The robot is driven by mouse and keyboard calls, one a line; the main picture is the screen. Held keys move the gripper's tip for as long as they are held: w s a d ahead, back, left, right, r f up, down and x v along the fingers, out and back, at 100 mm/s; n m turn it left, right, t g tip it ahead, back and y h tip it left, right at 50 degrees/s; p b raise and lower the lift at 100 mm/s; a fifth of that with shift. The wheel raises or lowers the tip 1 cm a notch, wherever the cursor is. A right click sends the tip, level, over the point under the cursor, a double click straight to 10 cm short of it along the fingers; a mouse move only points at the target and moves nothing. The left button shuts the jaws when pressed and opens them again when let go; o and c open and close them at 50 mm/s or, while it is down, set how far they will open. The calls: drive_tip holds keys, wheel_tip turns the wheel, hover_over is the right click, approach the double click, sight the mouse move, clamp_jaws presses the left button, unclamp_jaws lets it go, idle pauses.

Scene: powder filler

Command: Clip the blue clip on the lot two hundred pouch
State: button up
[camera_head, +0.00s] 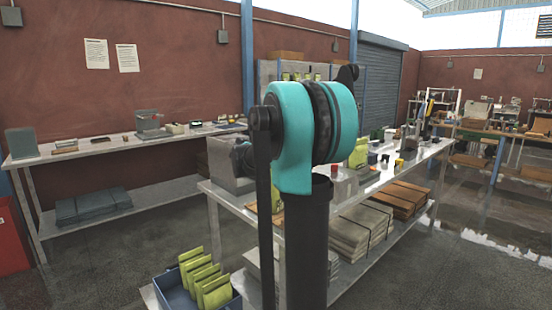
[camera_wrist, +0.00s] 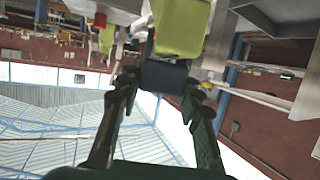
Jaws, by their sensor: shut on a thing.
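In the wrist view, which is upside down, my gripper (camera_wrist: 160,88) is shut on a dark blue block, the blue clip (camera_wrist: 164,77). A yellow-green pouch (camera_wrist: 181,24) is right beyond the clip, and the clip's edge meets the pouch's near edge in the picture. I cannot tell whether they touch. A second green pouch (camera_wrist: 106,40) is farther off to the left. In the head view a yellow-green pouch (camera_head: 358,153) stands upright on the middle bench. No lot number is readable. My arm hides part of the bench, and my gripper is not discernible there.
The middle bench (camera_head: 428,152) carries a grey box (camera_head: 229,166) and small cups, with stacked flat goods on its lower shelf. A blue bin (camera_head: 176,293) with several green pouches is at the lower left. The floor on the right is open.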

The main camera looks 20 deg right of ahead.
drive_tip(key=shift+f, duration=0.25)
drive_tip(key=o, duration=1)
drive_tip(key=v, duration=1.2)
drive_tip(key=s+a+f+n+g+y, duration=0.1)
drive_tip(key=s+f+n+g+y, duration=0.1)
drive_tip(key=s+f, duration=0.6)
drive_tip(key=s+a+f+n+g+y, duration=0.15)
drive_tip(key=s+f, duration=0.35)
drive_tip(key=f, duration=0.6)
drive_tip(key=s+a+f+n+y, duration=0.2)
drive_tip(key=s+a+f, duration=0.1)
drive_tip(key=s+f, duration=0.2)
drive_tip(key=s+a+f+n+g+y, duration=0.1)
drive_tip(key=s+a+f+n+y, duration=0.1)
drive_tip(key=s+f, duration=0.3)
drive_tip(key=s+a+f+n+y, duration=0.2)
drive_tip(key=s+a+f+y, duration=0.1)
drive_tip(key=s, duration=0.4)
drive_tip(key=shift+s+a+f+g, duration=0.15)
drive_tip(key=shift+a+f, duration=0.25)
drive_tip(key=shift+f, duration=0.25)
drive_tip(key=shift+s+a+f+g, duration=0.1)
drive_tip(key=shift+a+f, duration=0.35)
drive_tip(key=shift+f, duration=0.2)
